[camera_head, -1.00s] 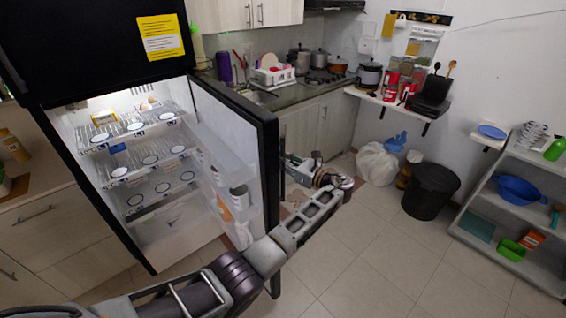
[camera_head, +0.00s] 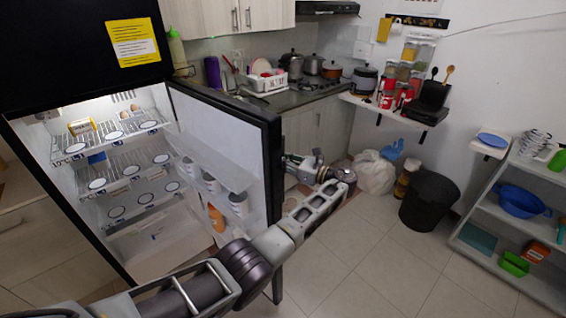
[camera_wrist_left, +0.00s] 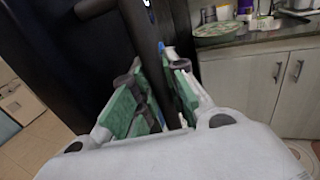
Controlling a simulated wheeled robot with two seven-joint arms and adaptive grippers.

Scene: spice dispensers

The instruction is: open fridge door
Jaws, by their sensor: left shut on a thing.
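The black fridge (camera_head: 80,40) stands at the left of the head view. Its lower door (camera_head: 215,120) is swung wide open, so its white inner side and door shelves face me. My left arm reaches around the door's free edge. My left gripper (camera_head: 290,163) is at the door's outer side, partly hidden by the edge. In the left wrist view, the green-padded fingers of the left gripper (camera_wrist_left: 158,88) are shut on a dark upright bar, the door handle (camera_wrist_left: 140,30). My right gripper is not in view.
Lit shelves with round white labels (camera_head: 130,170) fill the fridge. A counter (camera_head: 290,98) with pots is behind the door. A black bin (camera_head: 428,198) and a grey shelf unit (camera_head: 490,205) stand at the right. The tiled floor (camera_head: 370,255) between is clear.

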